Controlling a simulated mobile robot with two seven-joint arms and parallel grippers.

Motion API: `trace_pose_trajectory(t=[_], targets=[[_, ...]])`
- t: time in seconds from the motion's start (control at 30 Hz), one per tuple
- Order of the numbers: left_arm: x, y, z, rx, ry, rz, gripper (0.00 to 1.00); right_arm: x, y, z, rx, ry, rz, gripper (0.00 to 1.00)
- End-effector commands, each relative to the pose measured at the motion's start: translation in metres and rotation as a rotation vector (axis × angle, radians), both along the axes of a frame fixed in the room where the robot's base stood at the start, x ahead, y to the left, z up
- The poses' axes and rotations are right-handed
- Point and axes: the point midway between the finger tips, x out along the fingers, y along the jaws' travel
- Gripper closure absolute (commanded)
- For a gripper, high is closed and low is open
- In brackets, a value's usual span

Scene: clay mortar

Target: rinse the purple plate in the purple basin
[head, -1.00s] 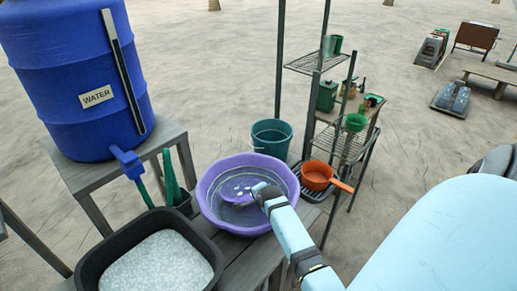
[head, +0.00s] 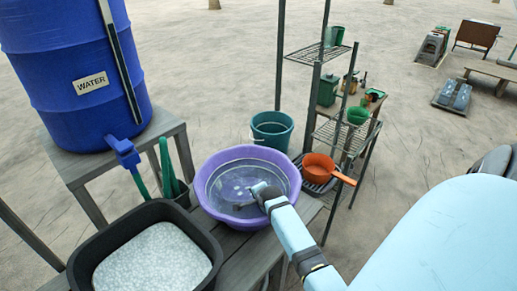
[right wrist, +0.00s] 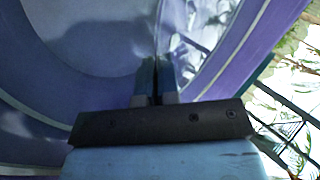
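The purple basin (head: 207,202) stands on the grey wooden bench with water in it. My right gripper (head: 262,190) reaches into the basin from the right, its fingertips at the water. The purple plate (head: 236,188) looks greyish and spotted inside the basin, seemingly under the water, its outline unclear. In the right wrist view, my right gripper's fingers (right wrist: 156,80) are nearly together on a thin edge, which looks like the plate's. Purple basin wall (right wrist: 265,45) curves around them. My left gripper is not in view.
A black tub (head: 84,262) of pale pellets stands left of the basin. A blue water barrel (head: 75,50) with a tap is behind it. A teal bucket (head: 271,130), an orange pan (head: 318,167) and a metal shelf stand close behind and right.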

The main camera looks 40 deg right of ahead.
Motion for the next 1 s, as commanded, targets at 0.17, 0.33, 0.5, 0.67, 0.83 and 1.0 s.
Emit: trace_pose_trajectory(t=[0.17,0.33,0.5,0.67,0.83,1.0], targets=[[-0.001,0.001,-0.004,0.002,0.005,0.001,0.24,0.000,0.000,-0.004,0.000,-0.001,-0.001,1.00],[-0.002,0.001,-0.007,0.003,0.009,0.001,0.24,0.001,0.000,-0.009,0.001,-0.002,-0.001,1.00],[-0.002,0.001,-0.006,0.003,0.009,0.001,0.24,0.000,0.000,-0.010,0.000,-0.001,-0.001,1.00],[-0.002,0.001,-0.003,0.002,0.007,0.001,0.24,0.000,0.000,-0.009,0.000,-0.001,-0.001,1.00],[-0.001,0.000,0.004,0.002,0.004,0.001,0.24,0.000,0.001,-0.007,0.001,0.000,0.001,1.00],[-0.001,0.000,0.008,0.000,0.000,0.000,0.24,0.001,0.001,-0.007,0.000,-0.001,-0.001,1.00]])
